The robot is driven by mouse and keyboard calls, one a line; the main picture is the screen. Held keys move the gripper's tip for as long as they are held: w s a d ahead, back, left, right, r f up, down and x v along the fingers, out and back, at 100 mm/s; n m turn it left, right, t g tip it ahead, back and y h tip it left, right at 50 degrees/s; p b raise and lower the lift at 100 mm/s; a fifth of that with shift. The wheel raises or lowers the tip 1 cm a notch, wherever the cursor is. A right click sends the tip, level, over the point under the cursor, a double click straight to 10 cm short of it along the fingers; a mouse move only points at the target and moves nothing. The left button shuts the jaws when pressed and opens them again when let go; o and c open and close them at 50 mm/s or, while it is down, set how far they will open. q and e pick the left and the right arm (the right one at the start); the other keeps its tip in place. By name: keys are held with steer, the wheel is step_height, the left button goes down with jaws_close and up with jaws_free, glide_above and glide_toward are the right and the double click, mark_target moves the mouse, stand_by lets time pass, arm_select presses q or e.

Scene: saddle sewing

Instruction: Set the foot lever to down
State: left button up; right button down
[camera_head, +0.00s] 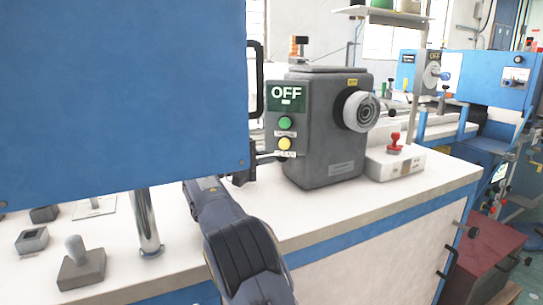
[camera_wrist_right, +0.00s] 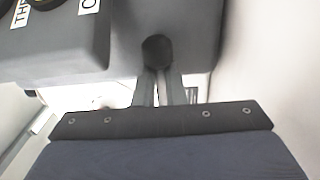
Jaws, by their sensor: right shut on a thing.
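A grey sewing machine (camera_head: 325,130) stands on the white bench with a green "OFF" panel, a green button and a yellow button. A short dark lever (camera_head: 268,160) sticks out from its left side, low down; I take it for the foot lever. In the right wrist view its dark round end (camera_wrist_right: 157,48) shows against the grey housing. My right gripper (camera_head: 243,176) is at the lever's outer end. In the wrist view its fingers (camera_wrist_right: 158,88) are close together and shut on the lever. Whether the lever is up or down I cannot tell. My left gripper is in neither view.
A large blue panel (camera_head: 120,95) with a black handle (camera_head: 256,80) hides much of the left side. A chrome post (camera_head: 148,222) and a grey block with a knob (camera_head: 82,265) stand on the bench. A red-handled stamp (camera_head: 396,144) is right of the machine.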

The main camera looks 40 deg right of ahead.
steer(key=shift+s+f, duration=0.15)
steer(key=shift+f, duration=0.1)
steer(key=c, duration=1.5)
jaws_free()
steer(key=shift+c, duration=0.2)
steer(key=shift+o, duration=0.9)
steer(key=shift+r, duration=0.15)
steer(key=p+v, duration=0.2)
steer(key=v, duration=0.4)
steer(key=shift+w+a, duration=0.25)
steer(key=shift+a, duration=0.05)
steer(key=shift+w+a, duration=0.15)
steer(key=shift+a, duration=0.4)
